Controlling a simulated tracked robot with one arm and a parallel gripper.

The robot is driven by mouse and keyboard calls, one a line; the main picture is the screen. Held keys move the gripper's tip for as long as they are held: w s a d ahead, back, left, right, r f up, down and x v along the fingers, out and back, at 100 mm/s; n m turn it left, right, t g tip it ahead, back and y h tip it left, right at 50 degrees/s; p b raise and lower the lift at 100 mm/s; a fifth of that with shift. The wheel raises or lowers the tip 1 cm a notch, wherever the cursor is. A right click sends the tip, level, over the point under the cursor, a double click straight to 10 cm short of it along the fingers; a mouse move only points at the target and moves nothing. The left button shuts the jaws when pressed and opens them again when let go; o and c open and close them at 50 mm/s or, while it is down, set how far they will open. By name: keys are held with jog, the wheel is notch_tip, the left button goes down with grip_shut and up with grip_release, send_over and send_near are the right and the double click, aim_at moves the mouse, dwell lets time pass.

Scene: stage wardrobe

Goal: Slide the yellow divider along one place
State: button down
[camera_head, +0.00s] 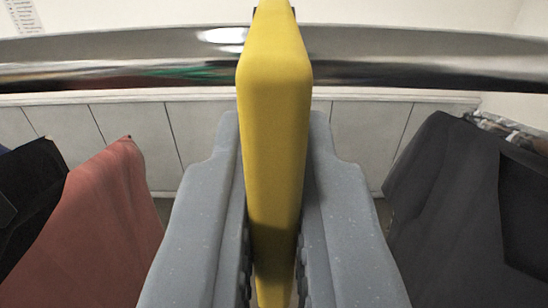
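The yellow divider (275,110) stands upright in the middle of the view, its top at the shiny metal rail (420,65). My gripper (276,190) has one grey finger on each side of the divider, close against it. The fingers look shut on its lower part. The lower end of the divider runs down between the fingers and is partly hidden. Whether the divider is hooked over the rail or just in front of it is hard to tell.
A salmon-red garment (100,215) and a dark garment (28,200) hang at the left. Dark grey garments (450,190) hang at the right, with hanger parts above them. A pale panelled wall (140,130) is behind. The rail beside the divider is bare on both sides.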

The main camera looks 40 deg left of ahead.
jog(key=s+a+b, duration=0.7)
jog(key=s+a, duration=0.1)
jog(key=a, duration=0.4)
jog(key=shift+s, duration=0.4)
jog(key=c, duration=1.5)
grip_release()
jog(key=shift+b, duration=0.3)
jog(key=b+v, duration=0.4)
jog(key=v, duration=0.9)
jog(key=shift+s+d+f, duration=0.1)
jog(key=shift+s+d, duration=0.15)
jog(key=shift+s, duration=0.05)
